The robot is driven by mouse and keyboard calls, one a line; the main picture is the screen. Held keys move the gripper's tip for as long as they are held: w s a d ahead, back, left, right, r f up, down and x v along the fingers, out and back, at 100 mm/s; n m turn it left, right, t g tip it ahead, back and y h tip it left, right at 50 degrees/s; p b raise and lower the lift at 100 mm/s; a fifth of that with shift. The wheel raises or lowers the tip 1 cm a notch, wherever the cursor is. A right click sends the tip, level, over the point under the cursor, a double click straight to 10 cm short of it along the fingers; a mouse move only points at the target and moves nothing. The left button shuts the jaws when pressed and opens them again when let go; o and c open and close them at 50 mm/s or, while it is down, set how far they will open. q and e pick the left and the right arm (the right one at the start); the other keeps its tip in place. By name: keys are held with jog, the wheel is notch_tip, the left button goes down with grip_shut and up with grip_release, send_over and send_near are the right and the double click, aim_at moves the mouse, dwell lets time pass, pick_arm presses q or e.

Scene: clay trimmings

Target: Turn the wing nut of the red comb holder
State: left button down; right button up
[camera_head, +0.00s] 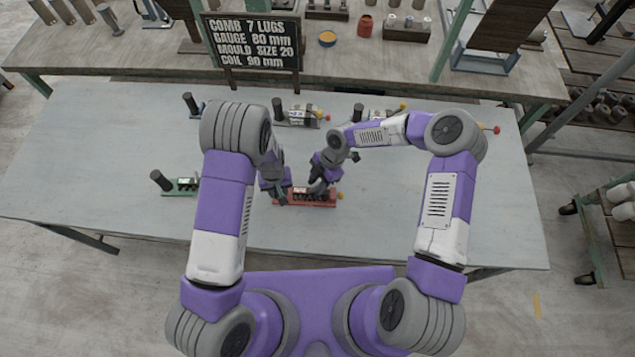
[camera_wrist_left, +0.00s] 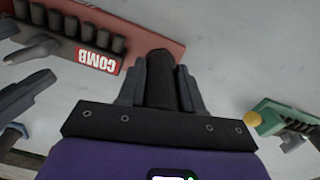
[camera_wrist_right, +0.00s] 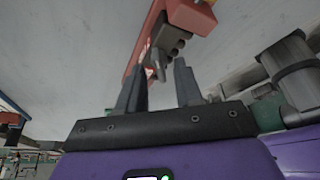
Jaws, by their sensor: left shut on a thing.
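The red comb holder (camera_head: 312,205) lies on the grey table in front of me. It also shows at the top left of the left wrist view (camera_wrist_left: 150,24), with a COMB label and a row of dark lugs. My left gripper (camera_head: 279,200) is shut on its dark round handle (camera_wrist_left: 160,82) at the left end. My right gripper (camera_head: 319,190) is over the holder's right part. In the right wrist view its fingers (camera_wrist_right: 158,88) are apart, with a grey wing nut (camera_wrist_right: 159,65) just beyond the gap. Contact with the nut cannot be told.
A green holder (camera_head: 182,186) lies left of the red one. Other holders (camera_head: 302,117) stand further back, behind my arms. A black sign (camera_head: 252,42) stands at the table's back edge.

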jog(key=shift+f, duration=0.15)
jog(key=shift+c, duration=0.3)
grip_shut()
